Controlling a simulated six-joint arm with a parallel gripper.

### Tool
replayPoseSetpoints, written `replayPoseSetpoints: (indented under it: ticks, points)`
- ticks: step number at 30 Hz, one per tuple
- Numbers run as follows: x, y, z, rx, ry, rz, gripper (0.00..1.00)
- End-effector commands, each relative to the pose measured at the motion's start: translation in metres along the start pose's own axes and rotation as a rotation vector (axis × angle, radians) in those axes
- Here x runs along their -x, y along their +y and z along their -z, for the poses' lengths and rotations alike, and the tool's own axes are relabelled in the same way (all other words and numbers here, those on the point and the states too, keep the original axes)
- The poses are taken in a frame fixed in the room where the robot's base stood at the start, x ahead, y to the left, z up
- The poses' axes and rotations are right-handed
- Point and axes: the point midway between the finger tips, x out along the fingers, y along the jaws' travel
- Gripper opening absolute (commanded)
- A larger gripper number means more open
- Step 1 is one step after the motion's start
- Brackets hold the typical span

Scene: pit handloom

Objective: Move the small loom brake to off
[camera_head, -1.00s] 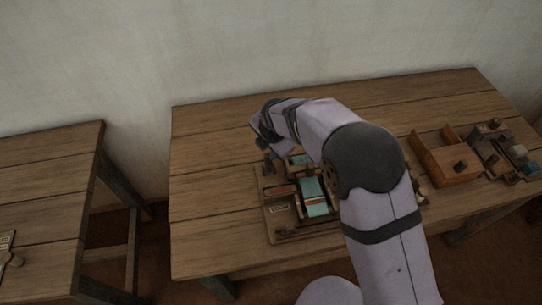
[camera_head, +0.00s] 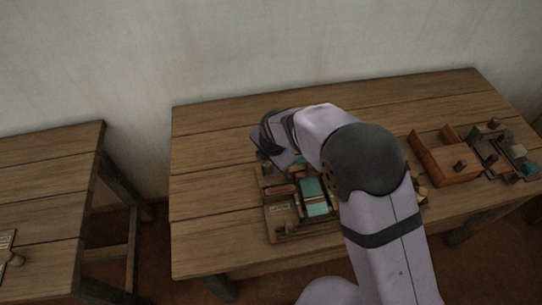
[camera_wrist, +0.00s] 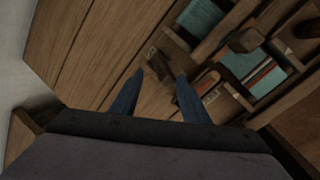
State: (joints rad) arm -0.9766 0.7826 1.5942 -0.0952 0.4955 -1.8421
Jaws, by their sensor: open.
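The small loom (camera_head: 280,208) sits on the wooden table, with a teal striped cloth (camera_head: 315,197) on it. The cloth also shows at the upper right of the wrist view (camera_wrist: 245,65). My gripper (camera_wrist: 161,76) is open, its two blue fingers pointing at the loom's edge. A small dark wooden lever-like piece (camera_wrist: 158,65) shows between and just beyond the fingertips. It may be the brake; its setting cannot be read. I see no clear contact with it. In the head view my gripper (camera_head: 277,160) is over the loom's back left corner, and my arm hides the loom's right side.
A wooden box (camera_head: 447,160) and a small device (camera_head: 500,152) stand on the table at right. The table's left and back parts (camera_head: 215,140) are clear. Another table (camera_head: 45,190) stands at left across a gap. A pale wall is behind.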

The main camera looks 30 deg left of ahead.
Motion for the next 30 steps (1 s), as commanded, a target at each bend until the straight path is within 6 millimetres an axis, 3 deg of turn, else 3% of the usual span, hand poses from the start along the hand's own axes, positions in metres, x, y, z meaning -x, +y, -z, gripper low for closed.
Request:
replayPoseSetpoints:
  ticks: [1,2,19,30]
  points:
    - [-0.031,-0.022,0.008,-0.006,0.015,0.035,0.39]
    - [-0.031,-0.022,0.007,-0.006,0.014,0.034,0.39]
    - [-0.02,-0.016,0.002,-0.003,0.008,0.025,0.39]
    - [0.007,-0.009,-0.002,-0.002,0.007,0.025,0.39]
